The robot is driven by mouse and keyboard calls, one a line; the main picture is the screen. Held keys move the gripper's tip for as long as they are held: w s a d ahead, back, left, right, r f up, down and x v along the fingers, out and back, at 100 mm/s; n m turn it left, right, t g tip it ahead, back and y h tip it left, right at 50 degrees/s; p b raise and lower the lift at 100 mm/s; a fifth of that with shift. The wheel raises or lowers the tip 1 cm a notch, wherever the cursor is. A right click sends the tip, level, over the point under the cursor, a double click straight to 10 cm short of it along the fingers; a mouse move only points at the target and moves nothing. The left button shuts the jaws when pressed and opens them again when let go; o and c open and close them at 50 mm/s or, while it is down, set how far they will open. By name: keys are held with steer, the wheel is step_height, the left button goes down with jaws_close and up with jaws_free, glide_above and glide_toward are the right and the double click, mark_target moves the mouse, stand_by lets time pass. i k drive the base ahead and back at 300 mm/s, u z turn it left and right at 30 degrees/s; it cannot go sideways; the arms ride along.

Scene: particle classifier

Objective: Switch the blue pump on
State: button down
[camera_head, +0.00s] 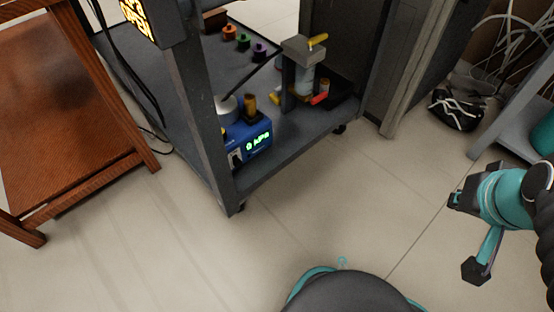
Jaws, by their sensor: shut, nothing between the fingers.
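The blue pump (233,132) stands on the lower shelf of the dark cart, near its front edge and just behind the front post. Its front carries a lit green display (258,141) that seems to read 0 kPa. A small light and dark part (237,157), perhaps the switch, is at the left of that front; its position is too small to tell. The post hides part of the pump's left side. My teal and black arm is at the right, over the floor and well apart from the pump.
The dark cart (284,158) also holds a grey device (304,48) with yellow and red parts, and several coloured knobs behind. A wooden table (125,115) stands at the left. Cables and a black-and-white shoe-like object (456,110) are at the right. The tiled floor in front is clear.

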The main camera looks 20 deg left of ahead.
mark_target(238, 162)
steer(key=k, duration=1.1)
steer(key=u, duration=1.6)
steer(key=i, duration=0.5)
steer(key=z, duration=0.05)
